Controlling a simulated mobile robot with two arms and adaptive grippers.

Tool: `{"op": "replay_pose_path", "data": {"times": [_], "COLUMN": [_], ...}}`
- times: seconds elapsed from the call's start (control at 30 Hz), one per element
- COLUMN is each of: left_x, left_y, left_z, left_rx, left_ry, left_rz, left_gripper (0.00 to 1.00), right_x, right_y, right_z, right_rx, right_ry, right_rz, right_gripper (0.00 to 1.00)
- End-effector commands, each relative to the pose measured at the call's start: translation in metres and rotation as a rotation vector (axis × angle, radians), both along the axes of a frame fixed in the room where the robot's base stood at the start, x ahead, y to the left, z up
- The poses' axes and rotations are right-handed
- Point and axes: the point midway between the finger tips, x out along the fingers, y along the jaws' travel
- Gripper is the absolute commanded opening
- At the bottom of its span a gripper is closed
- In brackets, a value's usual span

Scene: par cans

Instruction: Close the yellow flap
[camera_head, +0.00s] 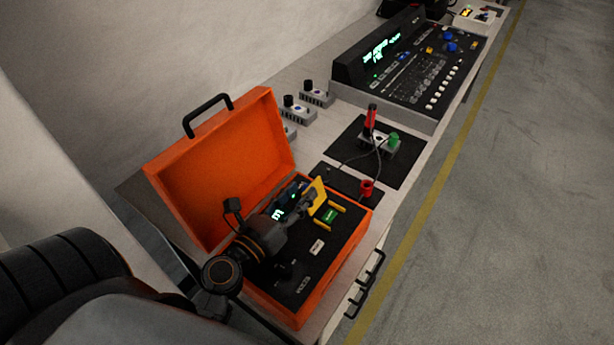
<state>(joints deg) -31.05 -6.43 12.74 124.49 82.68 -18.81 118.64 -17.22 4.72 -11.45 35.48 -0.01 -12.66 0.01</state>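The yellow flap (318,192) stands raised at the back of a small yellow-edged bay holding a green part (330,216), inside the orange case (345,253). My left gripper (309,199) reaches over the case from the lower left. Its fingertips are at the left side of the flap, touching it or very close. They are small and dark, so I cannot tell whether they are open or shut, or whether they grip the flap. My arm and gripper hide part of the case's inside. My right gripper is not in view.
The case's orange lid (225,165) stands open at the back left. A mixing console (420,70) stands farther back. The floor at right is clear.

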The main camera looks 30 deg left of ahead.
Motion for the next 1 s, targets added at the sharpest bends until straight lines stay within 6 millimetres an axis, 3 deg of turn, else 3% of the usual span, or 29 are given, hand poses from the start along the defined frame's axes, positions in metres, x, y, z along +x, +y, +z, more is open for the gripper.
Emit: {"op": "replay_pose_path", "data": {"times": [0.2, 0.6, 0.63, 0.8, 1.0], "left_x": [0.027, 0.035, 0.035, 0.035, 0.034], "left_y": [-0.002, -0.003, -0.003, -0.003, -0.002], "left_z": [0.002, 0.000, 0.000, -0.001, -0.001], "left_rx": [-0.001, -0.001, -0.001, -0.001, 0.003], "left_ry": [-0.001, 0.001, 0.001, 0.000, 0.001], "left_rz": [-0.001, -0.001, -0.001, 0.000, 0.003], "left_gripper": [0.40, 0.40, 0.38, 0.03, 0.00], "right_x": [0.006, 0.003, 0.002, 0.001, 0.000], "right_y": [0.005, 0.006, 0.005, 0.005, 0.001], "right_z": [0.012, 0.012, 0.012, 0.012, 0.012], "right_rx": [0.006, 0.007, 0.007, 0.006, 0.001], "right_ry": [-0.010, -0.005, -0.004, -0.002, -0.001], "right_rz": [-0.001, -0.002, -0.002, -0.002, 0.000], "right_gripper": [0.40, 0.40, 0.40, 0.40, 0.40]}}
